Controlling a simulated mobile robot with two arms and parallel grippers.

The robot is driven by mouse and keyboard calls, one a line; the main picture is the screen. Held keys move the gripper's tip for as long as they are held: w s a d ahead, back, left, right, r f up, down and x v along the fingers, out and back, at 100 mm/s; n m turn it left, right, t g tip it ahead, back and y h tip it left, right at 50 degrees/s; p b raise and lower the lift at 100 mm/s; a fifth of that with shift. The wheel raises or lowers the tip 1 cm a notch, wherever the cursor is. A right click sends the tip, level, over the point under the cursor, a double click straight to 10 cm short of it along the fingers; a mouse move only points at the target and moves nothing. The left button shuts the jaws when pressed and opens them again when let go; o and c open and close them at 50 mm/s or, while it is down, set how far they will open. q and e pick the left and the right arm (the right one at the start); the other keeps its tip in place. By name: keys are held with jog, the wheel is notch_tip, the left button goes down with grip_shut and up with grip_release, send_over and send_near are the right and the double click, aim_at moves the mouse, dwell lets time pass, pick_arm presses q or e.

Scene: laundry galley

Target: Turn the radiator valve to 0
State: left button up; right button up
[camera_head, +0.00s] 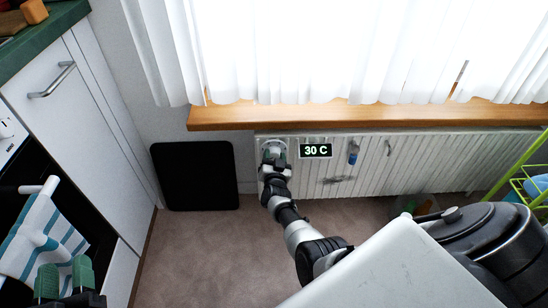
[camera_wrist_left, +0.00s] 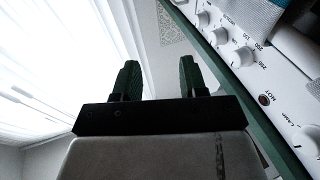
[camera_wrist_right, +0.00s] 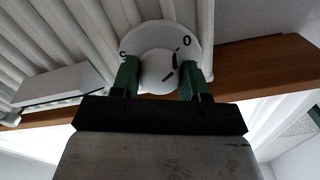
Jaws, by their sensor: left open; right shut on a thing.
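The radiator valve (camera_head: 273,146) is a round white dial at the radiator's left end. In the right wrist view, its pale knob (camera_wrist_right: 156,73) sits between my right fingers, in front of a white disc (camera_wrist_right: 150,38). A "0" shows at the disc's upper right and another character at its left. Dark marks lie right of the knob's middle; its exact setting is unclear. My right gripper (camera_wrist_right: 159,72), also in the head view (camera_head: 273,158), is shut on the knob. My left gripper (camera_wrist_left: 161,76) is open and empty at the head view's lower left (camera_head: 64,272).
The white radiator (camera_head: 450,165) carries a display (camera_head: 316,151) reading 30 C. A wooden sill (camera_head: 350,115) and white curtains (camera_head: 290,50) are above. A black panel (camera_head: 195,176) leans left of it. An oven with a striped towel (camera_head: 40,245) stands near my left gripper.

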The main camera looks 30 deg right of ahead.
jog(key=o, duration=0.9)
jog(key=shift+s+a, duration=0.1)
jog(key=p+v, duration=0.2)
jog(key=v, duration=0.2)
jog(key=shift+s+a, duration=0.2)
jog(key=shift+s, duration=0.05)
pick_arm(q)
jog(key=s+a+f+g+y+p, duration=0.2)
jog(key=s+f+g, duration=0.5)
jog(key=f+g, duration=0.4)
jog(key=shift+a+f+n+y, duration=0.15)
jog(key=shift+a+n+y, duration=0.15)
jog(key=shift+a+y, duration=0.6)
pick_arm(e)
send_near(274, 157)
jog(key=shift+s+a+f, duration=0.2)
jog(key=shift+s+a, duration=0.15)
pick_arm(q)
jog(key=shift+a, duration=0.1)
